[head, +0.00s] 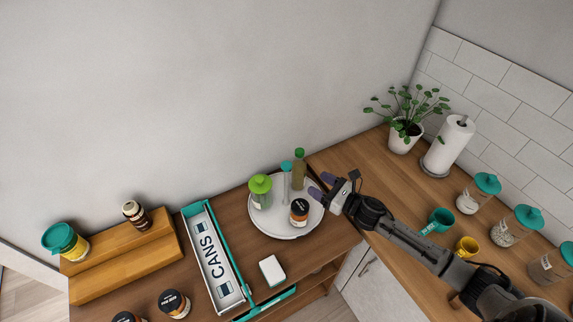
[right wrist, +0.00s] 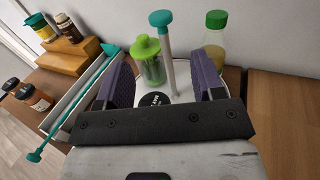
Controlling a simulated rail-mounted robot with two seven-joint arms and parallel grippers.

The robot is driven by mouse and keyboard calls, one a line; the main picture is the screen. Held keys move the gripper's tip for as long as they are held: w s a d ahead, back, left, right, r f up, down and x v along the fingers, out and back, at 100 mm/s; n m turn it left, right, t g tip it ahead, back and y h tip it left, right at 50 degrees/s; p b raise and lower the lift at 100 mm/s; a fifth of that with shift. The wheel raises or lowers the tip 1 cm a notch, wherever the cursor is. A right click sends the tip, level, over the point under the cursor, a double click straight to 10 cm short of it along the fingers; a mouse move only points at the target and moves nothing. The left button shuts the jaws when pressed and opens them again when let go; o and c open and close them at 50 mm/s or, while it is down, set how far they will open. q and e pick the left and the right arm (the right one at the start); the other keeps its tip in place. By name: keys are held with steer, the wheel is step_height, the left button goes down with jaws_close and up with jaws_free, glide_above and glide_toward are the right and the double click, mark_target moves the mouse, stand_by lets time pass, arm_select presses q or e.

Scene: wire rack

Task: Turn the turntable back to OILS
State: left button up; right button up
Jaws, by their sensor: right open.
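The white round turntable (head: 272,228) sits on the wooden top in the middle of the head view. On it stand a green-lidded jar (head: 260,192), a slim teal-capped bottle (head: 286,182), a green-capped oil bottle (head: 299,170) and a dark-lidded jar (head: 299,212). No OILS label is readable on it. My right gripper (head: 322,190) is open at the turntable's right edge. In the right wrist view its purple fingers (right wrist: 166,82) stand apart, with the green-lidded jar (right wrist: 151,62) and slim bottle (right wrist: 168,58) showing beyond and between them. I cannot tell whether a finger touches the rim.
A white CANS tray (head: 214,262) with teal edges lies left of the turntable, and a small white box (head: 272,270) lies in front. A wooden step shelf (head: 125,262) holds jars at left. Mugs (head: 441,220), canisters (head: 480,190), a plant (head: 405,115) and a paper roll (head: 450,145) stand right.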

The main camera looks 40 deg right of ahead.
mark_target(286, 165)
steer(key=p+x, duration=0.2)
steer(key=x, duration=0.9)
steer(key=shift+w, duration=0.35)
steer(key=shift+x, duration=0.8)
steer(key=shift+c, duration=0.4)
steer(key=c, duration=1.1)
jaws_close()
